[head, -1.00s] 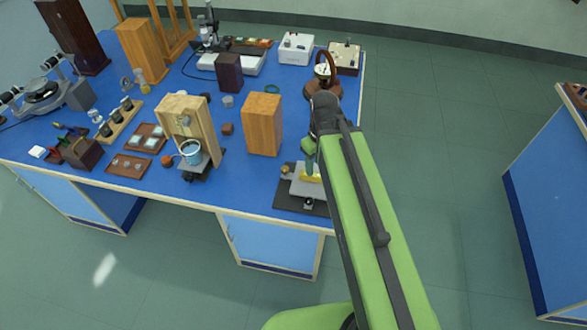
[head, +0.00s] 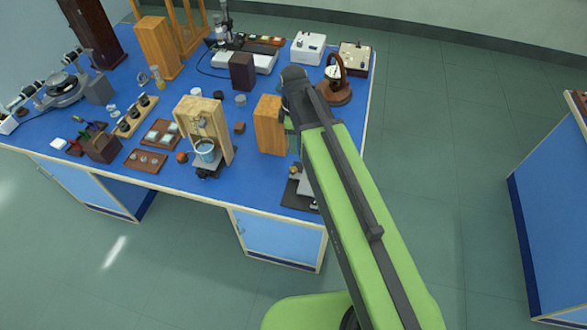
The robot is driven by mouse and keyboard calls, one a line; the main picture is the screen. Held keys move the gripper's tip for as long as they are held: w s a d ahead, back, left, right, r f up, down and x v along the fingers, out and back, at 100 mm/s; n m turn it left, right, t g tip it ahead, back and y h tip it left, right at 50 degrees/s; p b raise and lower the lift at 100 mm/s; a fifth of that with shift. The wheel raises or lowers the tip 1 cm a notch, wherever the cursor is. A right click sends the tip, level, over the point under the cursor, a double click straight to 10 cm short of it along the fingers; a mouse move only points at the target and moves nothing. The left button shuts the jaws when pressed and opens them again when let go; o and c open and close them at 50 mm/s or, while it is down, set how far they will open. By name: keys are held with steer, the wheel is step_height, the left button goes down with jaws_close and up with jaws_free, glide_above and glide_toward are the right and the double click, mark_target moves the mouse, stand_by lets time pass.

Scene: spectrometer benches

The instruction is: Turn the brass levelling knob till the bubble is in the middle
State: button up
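The levelling stand (head: 292,196), a dark base with a pale plate, sits at the front right of the blue bench. My green arm covers most of it. A small brass-coloured knob (head: 294,170) shows at its left edge, just beside the arm. The bubble is hidden from view. My gripper (head: 294,148) points down just above the knob, mostly hidden behind my arm. Its fingers are too small and covered to tell whether they are open or shut, or whether they touch the knob.
A wooden block (head: 269,126) stands close behind and left of the stand. A wooden frame with a blue cup (head: 205,150) is further left. A round wooden-based instrument (head: 336,92) stands behind to the right. Bare bench (head: 250,187) lies left of the stand.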

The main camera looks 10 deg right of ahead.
mark_target(293, 169)
step_height(293, 169, down, 15)
steer(key=b, duration=1.4)
steer(key=shift+f, duration=0.15)
steer(key=shift+c, duration=0.4)
jaws_close()
